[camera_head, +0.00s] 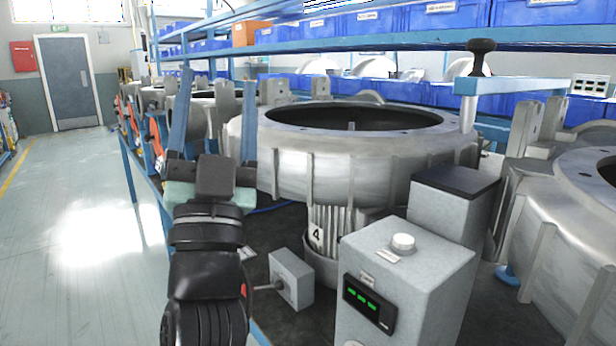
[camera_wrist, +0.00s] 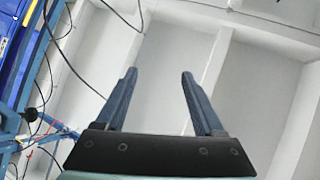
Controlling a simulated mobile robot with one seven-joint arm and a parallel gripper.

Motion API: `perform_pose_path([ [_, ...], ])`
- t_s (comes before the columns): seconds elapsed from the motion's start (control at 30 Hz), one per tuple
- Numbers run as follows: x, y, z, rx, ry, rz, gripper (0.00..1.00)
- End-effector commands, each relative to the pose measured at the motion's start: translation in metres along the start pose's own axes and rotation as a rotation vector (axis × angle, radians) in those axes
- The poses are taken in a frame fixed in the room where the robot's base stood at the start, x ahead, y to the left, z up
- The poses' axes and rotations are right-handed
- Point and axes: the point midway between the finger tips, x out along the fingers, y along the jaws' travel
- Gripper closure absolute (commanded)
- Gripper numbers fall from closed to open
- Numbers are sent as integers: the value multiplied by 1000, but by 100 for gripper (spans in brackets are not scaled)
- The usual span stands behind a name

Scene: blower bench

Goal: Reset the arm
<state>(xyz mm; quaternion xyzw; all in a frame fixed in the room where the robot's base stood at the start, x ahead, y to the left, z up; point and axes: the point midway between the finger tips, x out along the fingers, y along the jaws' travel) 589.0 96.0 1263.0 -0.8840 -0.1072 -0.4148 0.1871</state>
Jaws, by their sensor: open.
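My gripper (camera_head: 208,118) is raised in front of the bench's left end in the head view, its two blue fingers pointing up and spread apart. In the wrist view my gripper (camera_wrist: 155,85) shows the same two fingers with a clear gap and nothing between them. Behind the fingers there is only the pale ceiling or wall structure (camera_wrist: 170,60). The gripper touches nothing that I can see.
A large grey metal blower housing (camera_head: 350,165) stands just right of my gripper. A grey control box (camera_head: 415,255) with a green display and a small switch box (camera_head: 291,279) stand on the dark bench. Blue bins (camera_head: 370,22) line the shelf behind. The floor (camera_head: 85,220) at left is clear.

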Motion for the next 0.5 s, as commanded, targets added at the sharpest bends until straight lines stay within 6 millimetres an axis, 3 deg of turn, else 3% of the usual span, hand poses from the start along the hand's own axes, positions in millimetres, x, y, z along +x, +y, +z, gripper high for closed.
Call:
perform_pose_path([
  [0.03,1,3,-29,-62,5,-22,30],
  [0.2,-10,7,-100,-242,-23,-43,30],
  [0.5,-46,20,-191,-444,-60,58,30],
])
